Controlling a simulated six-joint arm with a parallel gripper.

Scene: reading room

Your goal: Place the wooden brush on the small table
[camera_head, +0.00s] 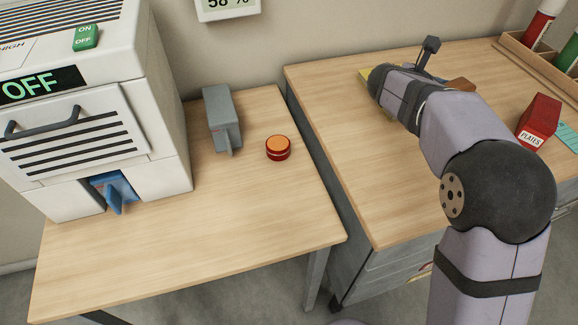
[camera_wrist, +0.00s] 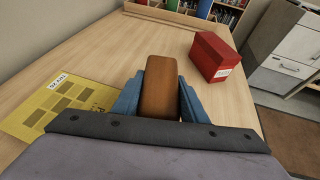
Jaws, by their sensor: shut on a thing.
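The wooden brush shows as a brown block (camera_wrist: 160,82) in the wrist view, upper end pointing away from me. My gripper (camera_wrist: 160,95) is shut on it, one blue finger on each side. In the head view a brown piece of it (camera_head: 461,84) shows past my arm, over the right-hand desk (camera_head: 345,150); my fingers are hidden there. I cannot tell whether the brush touches the desk. The small table (camera_head: 240,215) with thin legs stands at the left, with its front part bare.
On the small table are a white machine reading OFF (camera_head: 75,130), a grey block-like device (camera_head: 222,118) and a round red tin with an orange top (camera_head: 278,148). On the desk are a red box (camera_wrist: 215,56), a yellow card (camera_wrist: 55,108) and a wooden rack (camera_head: 530,52). A gap separates table and desk.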

